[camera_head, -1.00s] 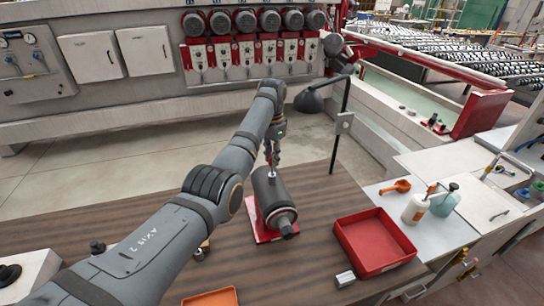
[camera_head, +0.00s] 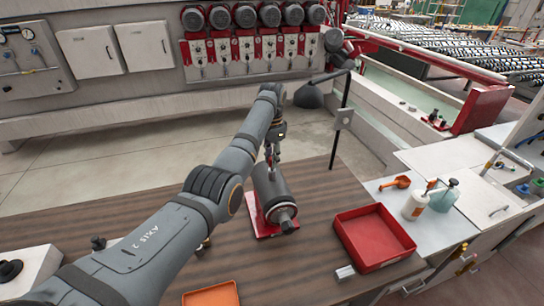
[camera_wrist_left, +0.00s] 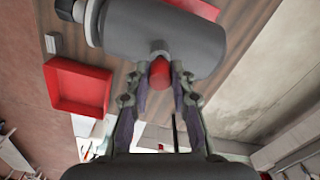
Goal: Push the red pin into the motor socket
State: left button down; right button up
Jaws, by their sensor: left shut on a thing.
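The motor (camera_head: 271,188) is a dark grey cylinder on a red base (camera_head: 262,228) on the brown table; it also shows large at the top of the left wrist view (camera_wrist_left: 165,35). The red pin (camera_wrist_left: 159,73) is between the fingers of my left gripper (camera_wrist_left: 160,84), which is shut on it. The pin's far end is at the small grey socket (camera_wrist_left: 159,50) on the motor's side; how deep it sits I cannot tell. In the head view my left gripper (camera_head: 272,160) is just above the motor. My right gripper is not in view.
A red tray (camera_head: 347,233) stands right of the motor, with a small metal block (camera_head: 345,272) before it. An orange tray (camera_head: 211,294) is at the front edge. Bottles (camera_head: 416,205) and an orange scoop (camera_head: 397,183) sit on the right bench. A black post (camera_head: 339,130) rises behind.

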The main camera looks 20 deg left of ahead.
pick_arm(q)
jog(key=shift+f, duration=0.9)
jog(key=c, duration=1.1)
grip_release()
notch_tip(320, 180, up, 12)
